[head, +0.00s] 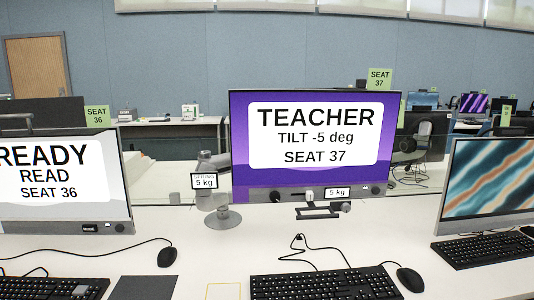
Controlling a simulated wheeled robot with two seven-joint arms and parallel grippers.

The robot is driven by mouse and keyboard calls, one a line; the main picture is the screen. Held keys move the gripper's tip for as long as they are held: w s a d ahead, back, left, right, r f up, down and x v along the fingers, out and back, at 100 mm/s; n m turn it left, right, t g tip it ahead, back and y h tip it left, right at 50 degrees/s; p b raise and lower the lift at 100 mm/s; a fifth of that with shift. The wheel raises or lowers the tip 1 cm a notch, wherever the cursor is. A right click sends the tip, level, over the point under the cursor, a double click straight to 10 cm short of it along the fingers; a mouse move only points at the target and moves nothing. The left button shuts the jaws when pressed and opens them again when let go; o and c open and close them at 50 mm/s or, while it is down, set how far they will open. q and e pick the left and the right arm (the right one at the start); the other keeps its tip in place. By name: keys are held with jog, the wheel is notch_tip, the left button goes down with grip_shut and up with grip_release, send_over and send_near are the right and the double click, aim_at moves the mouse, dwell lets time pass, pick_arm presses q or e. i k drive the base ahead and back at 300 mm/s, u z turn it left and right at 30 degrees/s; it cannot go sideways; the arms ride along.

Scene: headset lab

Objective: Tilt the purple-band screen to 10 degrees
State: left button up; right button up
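The purple-band screen (240,140) stands upright in the middle of the head view. It reads "TEACHER", "TILT -5 deg" and "SEAT 37". A dark knob and small controls sit along its lower bezel. A "5 kg" label (337,192) is on the bezel. A grey stand with a round base (222,218) is at its lower left, next to another "5 kg" label (204,182). Neither of my grippers shows in the head view.
A screen reading "READY READ SEAT 36" (60,215) stands at left, and a screen with a striped picture (490,180) at right. Keyboards (322,284) and mice (410,279) lie on the white desk (270,240).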

aim_at(333, 145)
jog(key=z, duration=1.9)
jog(key=k, duration=1.2)
jog(key=u, duration=1.6)
jog(key=i, duration=0.5)
jog(key=u, duration=0.1)
jog(key=k, duration=0.6)
jog(key=z, duration=0.7)
jog(key=i, duration=1.6)
jog(key=u, duration=0.45)
